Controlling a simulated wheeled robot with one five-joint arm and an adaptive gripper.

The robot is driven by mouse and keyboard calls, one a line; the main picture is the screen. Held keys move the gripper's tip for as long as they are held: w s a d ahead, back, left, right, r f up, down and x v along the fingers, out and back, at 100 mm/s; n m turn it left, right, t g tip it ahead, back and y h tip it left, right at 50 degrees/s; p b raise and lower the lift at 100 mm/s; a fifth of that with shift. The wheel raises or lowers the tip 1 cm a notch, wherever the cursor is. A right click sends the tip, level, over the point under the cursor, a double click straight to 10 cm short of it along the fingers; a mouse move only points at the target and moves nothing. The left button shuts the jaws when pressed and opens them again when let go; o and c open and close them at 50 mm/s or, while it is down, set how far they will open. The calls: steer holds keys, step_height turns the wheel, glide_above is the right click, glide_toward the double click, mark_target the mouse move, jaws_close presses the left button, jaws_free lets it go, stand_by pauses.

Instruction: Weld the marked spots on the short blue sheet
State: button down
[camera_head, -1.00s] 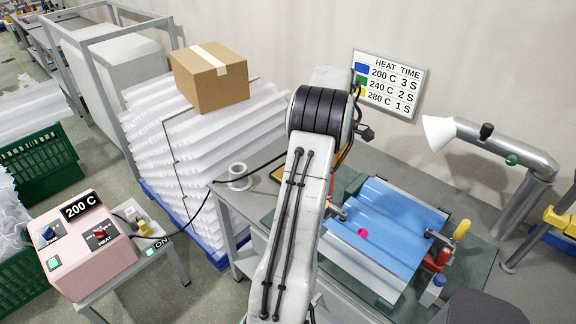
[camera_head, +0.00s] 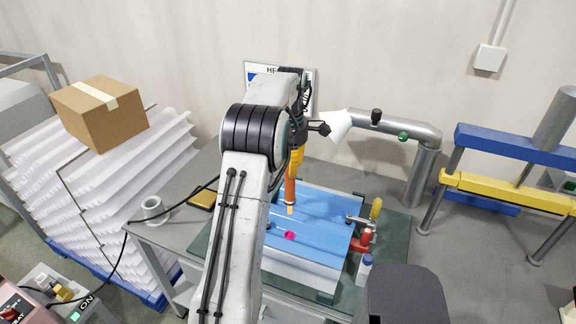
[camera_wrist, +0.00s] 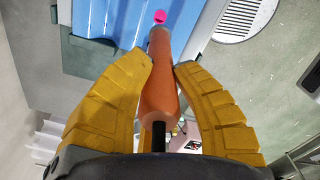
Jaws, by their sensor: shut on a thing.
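The blue corrugated sheet (camera_head: 325,221) lies on a white block on the green mat of the bench, and also shows in the wrist view (camera_wrist: 105,18). One magenta spot (camera_head: 290,236) is visible on it, also in the wrist view (camera_wrist: 160,16). My gripper (camera_head: 297,158) is shut on an orange welding tool (camera_head: 290,190), nozzle down over the sheet. In the wrist view, the yellow fingers flank the tool (camera_wrist: 160,85). Its tip appears close to the magenta spot; I cannot tell whether it touches. My arm hides the sheet's left side.
Clamps with red and yellow handles (camera_head: 366,238) stand at the sheet's right edge. A white extraction hood (camera_head: 338,125) hangs behind. The heat chart (camera_head: 252,74) is mostly hidden by my arm. The pink control box (camera_head: 14,303) is cut off, its display out of view.

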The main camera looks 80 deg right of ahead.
mark_target(290, 196)
steer(key=shift+f+b, duration=3.4)
steer(key=shift+f, duration=1.65)
steer(key=shift+f+b, duration=0.3)
steer(key=shift+f, duration=0.15)
steer(key=shift+a+f, duration=0.15)
steer(key=shift+f, duration=0.05)
stand_by(0.4)
step_height(290, 196, up, 7)
steer(key=p, duration=0.6)
steer(key=shift+r+p, duration=0.2)
steer(key=shift+p, duration=0.2)
steer(key=shift+s, duration=0.1)
